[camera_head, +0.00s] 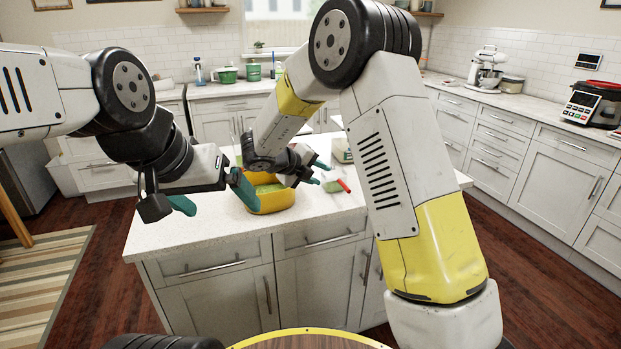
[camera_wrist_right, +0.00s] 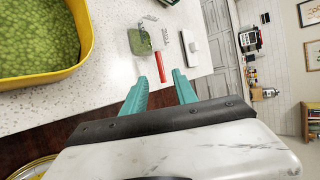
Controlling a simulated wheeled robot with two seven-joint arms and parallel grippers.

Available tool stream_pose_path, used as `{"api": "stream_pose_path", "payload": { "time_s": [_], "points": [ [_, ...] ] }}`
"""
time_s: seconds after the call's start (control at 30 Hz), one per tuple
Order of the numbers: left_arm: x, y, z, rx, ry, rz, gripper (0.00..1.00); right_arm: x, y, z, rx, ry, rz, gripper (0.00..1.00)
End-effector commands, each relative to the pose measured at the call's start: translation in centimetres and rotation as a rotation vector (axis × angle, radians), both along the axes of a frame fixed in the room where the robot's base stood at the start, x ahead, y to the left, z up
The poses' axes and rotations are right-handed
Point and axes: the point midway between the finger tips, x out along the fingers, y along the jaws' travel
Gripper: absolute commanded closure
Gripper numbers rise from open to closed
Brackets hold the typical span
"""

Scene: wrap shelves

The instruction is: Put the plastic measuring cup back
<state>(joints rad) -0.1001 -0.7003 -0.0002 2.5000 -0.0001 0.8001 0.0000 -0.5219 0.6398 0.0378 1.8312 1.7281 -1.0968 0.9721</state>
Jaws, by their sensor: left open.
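A clear plastic measuring cup (camera_wrist_right: 141,41) with green contents and a red handle (camera_wrist_right: 160,67) lies on the pale counter in the right wrist view. In the head view its red handle (camera_head: 344,185) shows just right of my right gripper. My right gripper (camera_head: 317,172) is open and empty; in its wrist view the teal fingers (camera_wrist_right: 160,82) are spread apart, with the handle beyond them. A yellow container (camera_head: 270,204) of green beads or peas stands on the island; it also shows in the wrist view (camera_wrist_right: 88,50). My left gripper (camera_head: 212,196) is open at the container's left.
The island top (camera_head: 165,232) is clear at its front left. A white flat piece (camera_wrist_right: 192,52) lies beside the cup. A pale box (camera_head: 342,151) stands behind the right gripper. A stand mixer (camera_head: 487,68) and a red-topped cooker (camera_head: 590,104) are on the right counter.

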Motion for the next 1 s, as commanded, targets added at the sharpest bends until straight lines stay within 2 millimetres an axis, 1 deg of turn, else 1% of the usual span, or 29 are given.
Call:
{"api": "stream_pose_path", "payload": {
  "time_s": [0.1,0.17,0.27,0.33,0.37,0.4,0.47,0.5,0.57,0.6,0.67,0.7,0.77,0.8,0.83,0.87,0.9,1.0],
  "points": [
    [0.0,0.0,0.0,0.000,0.000,0.000,0.04,0.4,-0.4,0.8,0.003,-0.005,0.020,0.66],
    [0.0,0.0,0.0,0.000,0.000,0.000,0.04,1.0,-0.5,2.0,0.006,-0.018,0.069,0.66],
    [0.0,0.0,0.0,0.000,0.001,0.000,0.04,2.5,-0.5,5.9,0.003,-0.053,0.235,0.66],
    [0.0,0.0,0.0,0.000,0.000,0.000,0.04,3.1,-0.4,9.6,-0.025,-0.084,0.410,0.66],
    [0.0,0.0,0.0,0.000,0.000,0.000,0.04,3.1,-0.3,11.4,-0.047,-0.097,0.495,0.66],
    [0.0,0.0,0.0,0.000,0.000,0.000,0.04,2.7,-0.1,13.6,-0.084,-0.109,0.608,0.66],
    [0.0,0.0,0.0,0.000,0.000,0.000,0.04,1.5,0.2,16.4,-0.155,-0.120,0.778,0.66],
    [0.0,0.0,0.0,0.000,0.000,0.000,0.04,0.3,0.3,18.0,-0.210,-0.122,0.888,0.66],
    [0.0,0.0,0.0,0.000,0.000,0.000,0.04,-2.1,0.5,19.9,-0.305,-0.114,1.047,0.66],
    [0.0,0.0,0.0,0.000,0.000,0.000,0.04,-4.0,0.5,20.8,-0.377,-0.101,1.151,0.66],
    [0.0,0.0,0.0,0.000,0.000,0.000,0.04,-7.3,0.2,21.6,-0.490,-0.070,1.299,0.66],
    [0.0,0.0,0.0,0.000,0.000,0.000,0.04,-9.6,-0.1,21.6,-0.568,-0.040,1.393,0.66],
    [0.0,0.0,0.0,0.000,0.000,0.000,0.04,-13.4,-0.9,21.3,-0.691,0.022,1.529,0.66],
    [0.0,0.0,0.0,0.000,0.000,0.000,0.04,-16.0,-1.6,20.7,-0.771,0.072,1.614,0.66],
    [0.0,0.0,0.0,0.000,0.000,0.000,0.04,-18.0,-2.3,20.1,-0.830,0.114,1.673,0.66],
    [0.0,0.0,0.0,0.000,0.000,0.000,0.04,-19.9,-3.0,19.4,-0.885,0.161,1.729,0.66],
    [0.0,0.0,0.0,0.000,0.000,0.000,0.04,-22.3,-4.1,18.5,-0.952,0.223,1.795,0.66],
    [0.0,0.0,0.0,0.000,0.000,0.000,0.04,-27.4,-6.8,16.0,-1.081,0.385,1.929,0.66]
  ]
}}
